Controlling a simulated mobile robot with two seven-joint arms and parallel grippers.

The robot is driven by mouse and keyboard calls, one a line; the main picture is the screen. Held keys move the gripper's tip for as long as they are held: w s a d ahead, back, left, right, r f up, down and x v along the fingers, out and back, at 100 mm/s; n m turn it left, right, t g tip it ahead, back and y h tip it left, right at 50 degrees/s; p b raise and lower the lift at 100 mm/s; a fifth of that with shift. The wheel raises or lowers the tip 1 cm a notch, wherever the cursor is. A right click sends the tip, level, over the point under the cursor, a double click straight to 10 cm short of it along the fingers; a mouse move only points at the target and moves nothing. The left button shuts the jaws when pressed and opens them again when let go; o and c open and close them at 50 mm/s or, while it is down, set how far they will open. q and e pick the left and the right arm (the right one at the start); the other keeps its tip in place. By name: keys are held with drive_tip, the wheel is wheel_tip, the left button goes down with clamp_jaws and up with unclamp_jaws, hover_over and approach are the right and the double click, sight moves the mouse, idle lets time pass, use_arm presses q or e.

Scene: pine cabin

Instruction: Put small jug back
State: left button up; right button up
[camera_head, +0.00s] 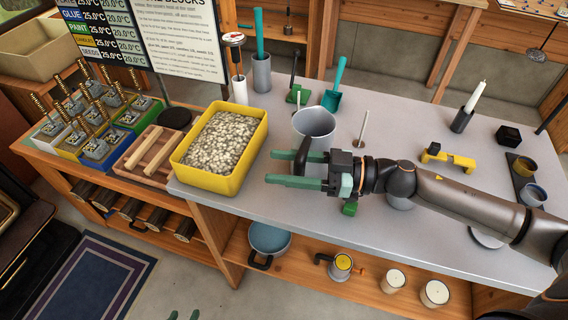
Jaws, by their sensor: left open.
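A grey jug-like vessel (314,122) stands on the grey bench top, near its middle, open at the top. Its lower part is partly hidden by my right gripper. My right gripper (285,169) reaches in from the right, just in front of the vessel. Its green fingers are apart, and a dark upright piece, perhaps a handle, shows between them; I cannot tell whether they touch it. My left gripper (184,316) shows only as green fingertips at the bottom edge, apart and empty, over the floor and away from the bench.
A yellow tub of pale pellets (265,145) stands left of the vessel. Behind are a teal scoop (335,87) and a grey holder (262,75). A yellow tool (447,157) and a candle holder (461,121) are right. A blue pan (269,239) is on the lower shelf.

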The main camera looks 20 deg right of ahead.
drive_tip(key=shift+r, duration=0.1)
drive_tip(key=b+v, duration=0.1)
drive_tip(key=v, duration=0.6)
drive_tip(key=shift+d, duration=0.25)
drive_tip(key=shift+s, duration=0.1)
idle(0.4)
